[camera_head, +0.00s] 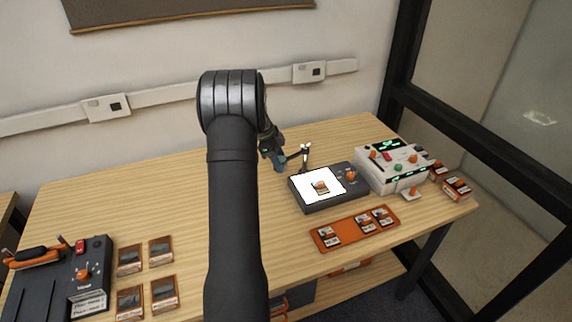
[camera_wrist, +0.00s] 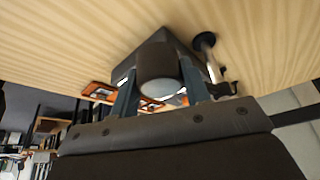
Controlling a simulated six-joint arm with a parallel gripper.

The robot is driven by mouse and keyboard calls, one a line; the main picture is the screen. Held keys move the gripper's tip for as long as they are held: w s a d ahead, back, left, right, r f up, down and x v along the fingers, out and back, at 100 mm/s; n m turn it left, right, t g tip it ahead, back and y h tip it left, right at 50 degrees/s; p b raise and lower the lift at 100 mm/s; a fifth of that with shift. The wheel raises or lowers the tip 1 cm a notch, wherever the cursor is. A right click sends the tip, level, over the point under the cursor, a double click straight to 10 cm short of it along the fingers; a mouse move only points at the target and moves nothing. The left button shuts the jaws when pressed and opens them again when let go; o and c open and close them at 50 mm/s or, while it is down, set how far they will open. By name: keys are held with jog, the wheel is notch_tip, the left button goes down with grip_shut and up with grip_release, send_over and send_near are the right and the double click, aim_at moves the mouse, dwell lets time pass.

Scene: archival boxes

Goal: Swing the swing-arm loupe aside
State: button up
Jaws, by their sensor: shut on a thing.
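The swing-arm loupe is a dark cylinder with a pale round lens face (camera_wrist: 159,88) in the wrist view. My gripper (camera_head: 278,160) is shut on it, one finger on each side. In the head view the loupe's arm runs from a pale-topped post (camera_head: 305,154) at the light box's back left corner to my gripper. The loupe hangs left of the light box (camera_head: 330,204), clear of its lit panel. A framed slide (camera_head: 320,187) lies uncovered on the lit panel. The loupe's head is mostly hidden by my gripper in the head view.
A cream control unit (camera_head: 388,172) stands right of the light box. An orange tray (camera_head: 346,235) with several slides lies in front. Several slides (camera_head: 161,250) and a dark device (camera_head: 60,283) are at the left. The table left of my gripper is bare.

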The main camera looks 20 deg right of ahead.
jog(key=shift+w+d+r+m+g+y, duration=0.1)
jog(key=shift+w+m+g+y, duration=0.3)
jog(key=shift+w+m, duration=1.15)
jog(key=shift+s, duration=0.1)
jog(key=o, duration=1.4)
jog(key=shift+c, duration=0.2)
jog(key=shift+o, duration=0.2)
jog(key=v, duration=1.7)
jog(key=shift+a, duration=0.35)
jog(key=x, duration=1.7)
jog(key=shift+d, duration=0.15)
